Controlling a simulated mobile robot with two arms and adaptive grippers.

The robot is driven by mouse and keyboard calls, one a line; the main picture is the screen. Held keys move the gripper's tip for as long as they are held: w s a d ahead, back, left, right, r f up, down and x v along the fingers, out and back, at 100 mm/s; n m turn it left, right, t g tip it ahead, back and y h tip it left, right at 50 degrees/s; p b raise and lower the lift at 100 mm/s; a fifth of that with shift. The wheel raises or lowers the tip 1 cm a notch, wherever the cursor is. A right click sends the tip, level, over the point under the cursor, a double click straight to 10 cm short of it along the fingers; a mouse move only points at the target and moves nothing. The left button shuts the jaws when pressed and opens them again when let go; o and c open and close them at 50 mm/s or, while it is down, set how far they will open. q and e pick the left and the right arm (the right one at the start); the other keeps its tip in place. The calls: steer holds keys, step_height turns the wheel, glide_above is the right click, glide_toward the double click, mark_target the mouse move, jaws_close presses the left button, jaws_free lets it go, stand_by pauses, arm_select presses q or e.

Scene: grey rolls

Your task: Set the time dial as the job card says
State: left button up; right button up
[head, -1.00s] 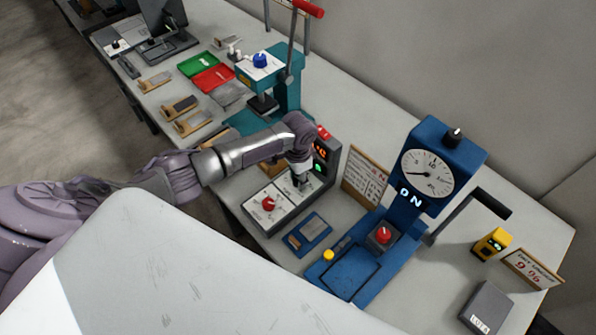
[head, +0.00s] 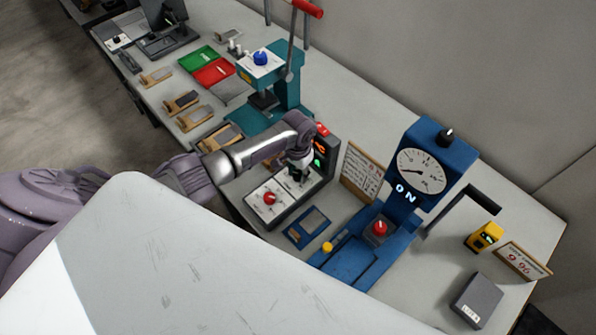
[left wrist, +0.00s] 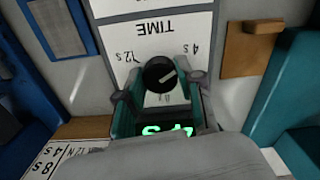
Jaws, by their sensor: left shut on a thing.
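The time dial is a black knob (left wrist: 159,73) with a pale pointer mark, on a white plate (left wrist: 150,34) lettered TIME, 12 s and 4 s, upside down in the left wrist view. The pointer slants toward the 4 s side. My left gripper (head: 298,174) is shut on this dial, one finger on each side; it also shows in the left wrist view (left wrist: 161,88). In the head view my gripper hides the dial. The control box has a lit display (head: 318,154); its green digits (left wrist: 167,130) are partly hidden. The job card (head: 361,172) stands right of the box.
A red knob (head: 269,198) is on the same box. A blue press (head: 431,150) with a gauge stands to the right, and a teal press (head: 287,92) behind to the left. A small blue tray (head: 307,226) lies in front.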

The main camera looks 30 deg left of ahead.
mark_target(298, 174)
arm_select(q)
steer(key=o, duration=1.2)
steer(key=shift+c, duration=0.2)
step_height(298, 174, up, 12)
steer(key=shift+f, duration=0.1)
